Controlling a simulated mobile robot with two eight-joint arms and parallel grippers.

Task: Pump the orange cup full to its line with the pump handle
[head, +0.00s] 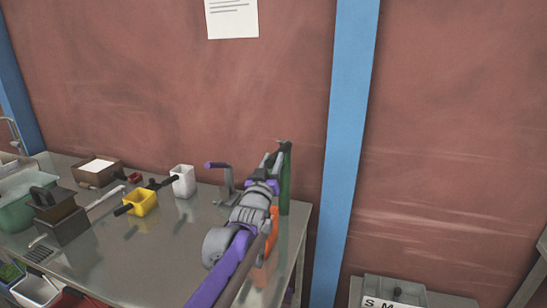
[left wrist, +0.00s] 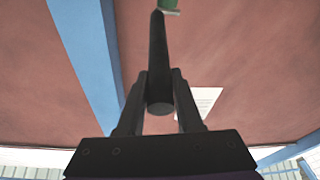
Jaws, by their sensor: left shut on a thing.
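My left gripper (head: 272,162) reaches from the bottom centre to the green filler post (head: 286,185) at the table's right end. In the left wrist view its two fingers (left wrist: 160,100) are shut around a black round bar, the pump handle (left wrist: 158,55). The bar runs up to a green part (left wrist: 169,6) at the top edge. The orange cup (head: 262,272) is at the right end of the table, mostly hidden behind my left arm. Its inside, fill level and line cannot be seen. My right gripper is not in view.
On the steel table (head: 150,255) stand a yellow cup (head: 141,202), a white cup (head: 183,181), a stand with a purple-tipped lever (head: 225,180), a brown box (head: 97,171) and a green tub (head: 22,205). A blue column (head: 345,140) rises behind, right of the post.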

